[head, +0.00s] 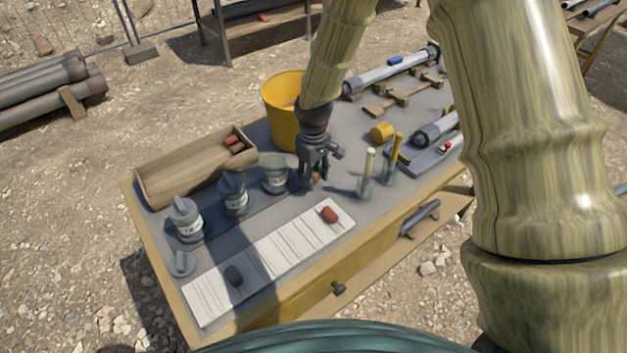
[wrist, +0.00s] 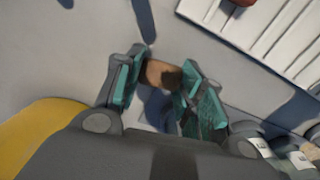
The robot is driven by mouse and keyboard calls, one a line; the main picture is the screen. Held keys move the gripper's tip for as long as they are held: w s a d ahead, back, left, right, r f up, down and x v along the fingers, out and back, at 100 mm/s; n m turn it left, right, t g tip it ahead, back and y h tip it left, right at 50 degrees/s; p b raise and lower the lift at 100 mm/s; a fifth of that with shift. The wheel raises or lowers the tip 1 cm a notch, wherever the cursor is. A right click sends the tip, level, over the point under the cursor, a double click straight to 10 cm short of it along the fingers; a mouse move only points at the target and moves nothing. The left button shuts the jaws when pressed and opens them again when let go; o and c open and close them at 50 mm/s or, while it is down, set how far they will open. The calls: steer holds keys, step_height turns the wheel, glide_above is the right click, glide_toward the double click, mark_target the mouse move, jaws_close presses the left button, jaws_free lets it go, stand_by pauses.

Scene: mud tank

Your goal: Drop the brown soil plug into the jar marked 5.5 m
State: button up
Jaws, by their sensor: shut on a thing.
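My gripper (head: 314,178) is shut on the brown soil plug (wrist: 162,74), held between its teal pads in the wrist view. It is above the grey table, right of the nearest jar. Three grey jars with white labels stand in a row left of my gripper: a front jar (head: 187,222), a middle jar (head: 235,203) and a back jar (head: 274,182). The front and middle jars carry knobbed tops; the back jar looks open. The labels are too small to read, so I cannot tell which is 5.5 m.
A white slotted board (head: 265,258) bears a red plug (head: 329,214) and a dark plug (head: 234,275). A wooden trough (head: 165,186) stands behind the jars. A yellow bucket (head: 280,103) is behind my gripper. Two glass holders with sticks (head: 367,186) stand to its right. A loose lid (head: 180,264) lies front left.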

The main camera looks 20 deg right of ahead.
steer(key=shift+r+b, duration=0.7)
steer(key=shift+r, duration=3.15)
steer(key=shift+r, duration=0.1)
steer(key=shift+w+a+r+p, duration=0.15)
steer(key=shift+r+p, duration=0.1)
steer(key=shift+p, duration=0.2)
steer(key=w+a+r+p, duration=0.3)
steer(key=a+r+p, duration=0.55)
steer(key=p, duration=0.45)
steer(key=shift+w+d+f+b, duration=0.15)
steer(key=shift+d+f+b, duration=0.05)
steer(key=shift+f+b, duration=1.1)
steer(key=shift+w+d+f+b, duration=0.1)
steer(key=shift+d+f+b, duration=0.1)
steer(key=shift+f+b, duration=1)
steer(key=shift+f, duration=0.1)
steer(key=o, duration=1.2)
